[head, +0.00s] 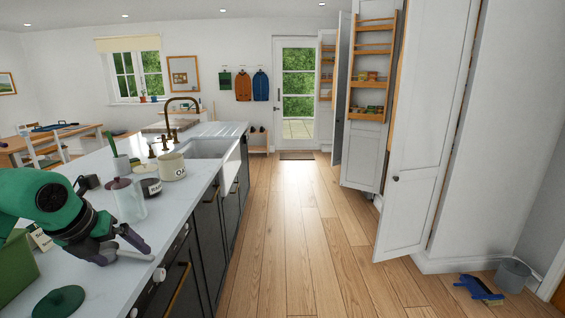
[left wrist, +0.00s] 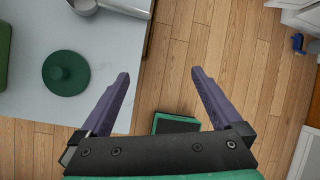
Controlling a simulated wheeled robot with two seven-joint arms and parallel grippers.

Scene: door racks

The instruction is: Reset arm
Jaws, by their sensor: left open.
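My left gripper (head: 133,248) reaches in from the left in the head view, low over the near end of the white counter. In the left wrist view its two purple-grey fingers (left wrist: 158,92) are spread wide with nothing between them, above the counter's edge and the wooden floor. My right gripper is in neither view.
A green lid (head: 58,301) lies on the white counter (head: 100,283), beside a green canister (head: 14,272). A glass jar (head: 128,200) and cream pot (head: 172,166) stand farther back. Open white cupboard doors (head: 425,130) line the right. The wooden floor (head: 285,225) between is clear.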

